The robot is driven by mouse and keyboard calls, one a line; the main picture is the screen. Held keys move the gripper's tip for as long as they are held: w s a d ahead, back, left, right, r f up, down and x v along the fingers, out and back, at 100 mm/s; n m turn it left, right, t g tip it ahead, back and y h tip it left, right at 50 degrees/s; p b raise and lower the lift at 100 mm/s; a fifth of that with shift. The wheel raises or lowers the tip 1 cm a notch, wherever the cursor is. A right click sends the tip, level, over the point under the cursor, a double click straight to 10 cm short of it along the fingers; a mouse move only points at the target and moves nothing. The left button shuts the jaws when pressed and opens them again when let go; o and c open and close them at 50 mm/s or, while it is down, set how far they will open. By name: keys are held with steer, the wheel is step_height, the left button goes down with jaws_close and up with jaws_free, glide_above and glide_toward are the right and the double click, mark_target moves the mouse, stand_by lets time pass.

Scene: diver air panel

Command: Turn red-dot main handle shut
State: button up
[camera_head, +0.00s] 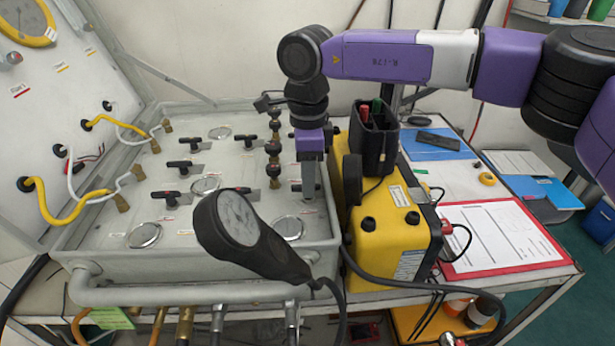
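The grey air panel (75,237) carries several black lever handles, among them a front-left handle (168,197), a middle-left handle (183,166), a back handle (248,141) and a front-centre handle (237,190). Tiny reddish marks show near some levers, but they are too small to tell which handle has the red dot. My gripper (309,190) points down over the panel's right edge, right of the black knobs and behind the hand-held gauge. Its grey fingers look close together. Whether they are open, shut or holding something is unclear, and whatever lies behind them is hidden.
A black hand-held gauge (238,218) rises in front of the panel and covers part of it. A yellow case (383,228) with a black holder (374,145) stands close right of my gripper. A red clipboard (500,237) lies farther right. Yellow hoses (60,215) hang at left.

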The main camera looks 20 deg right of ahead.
step_height(320, 180, up, 8)
steer(key=shift+f+b, duration=0.1)
steer(key=shift+b, duration=0.35)
stand_by(0.5)
